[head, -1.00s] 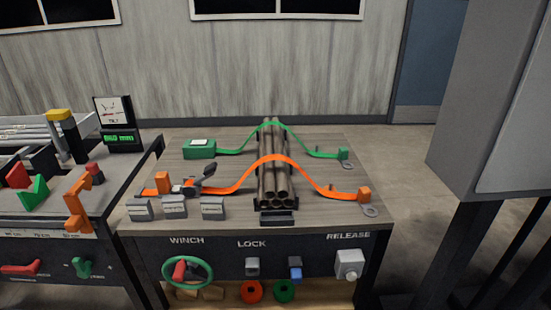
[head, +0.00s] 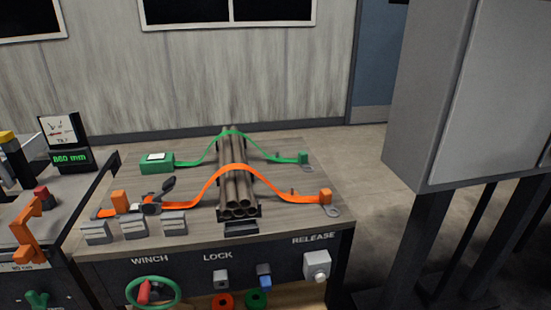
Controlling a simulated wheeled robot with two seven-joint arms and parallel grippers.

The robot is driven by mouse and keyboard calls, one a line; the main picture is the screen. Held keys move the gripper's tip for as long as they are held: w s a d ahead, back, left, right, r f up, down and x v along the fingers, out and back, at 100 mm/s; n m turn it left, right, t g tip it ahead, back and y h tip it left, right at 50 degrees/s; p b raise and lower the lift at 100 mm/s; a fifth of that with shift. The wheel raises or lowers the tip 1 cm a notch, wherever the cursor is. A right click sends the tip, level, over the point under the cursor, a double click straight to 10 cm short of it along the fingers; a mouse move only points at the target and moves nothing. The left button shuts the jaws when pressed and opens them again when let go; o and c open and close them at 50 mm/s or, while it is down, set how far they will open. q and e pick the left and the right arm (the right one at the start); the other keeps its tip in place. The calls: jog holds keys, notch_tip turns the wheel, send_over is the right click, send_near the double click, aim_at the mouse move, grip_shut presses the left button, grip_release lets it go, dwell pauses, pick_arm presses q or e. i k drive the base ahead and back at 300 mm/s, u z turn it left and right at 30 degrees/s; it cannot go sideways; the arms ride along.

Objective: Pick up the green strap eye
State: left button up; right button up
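The green strap (head: 232,133) runs from a green box (head: 157,165) on the left, over the bundle of pipes, to a small green end block (head: 303,158) at the right. A grey metal piece (head: 308,168) shows small at the foot of this green end; I cannot make out its hole clearly. The green end lies on the wooden bench top (head: 278,180) near its right edge. Neither of my grippers is in view.
An orange strap (head: 235,169) crosses the grey pipes (head: 240,196) nearer to me, with an orange end block (head: 325,196) and grey ring (head: 332,210). A tall grey cabinet (head: 455,90) on dark legs stands to the right. Bare floor lies between bench and cabinet.

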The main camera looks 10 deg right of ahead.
aim_at(302, 156)
jog(key=z, duration=1.65)
jog(key=i, duration=1)
jog(key=u, duration=1.7)
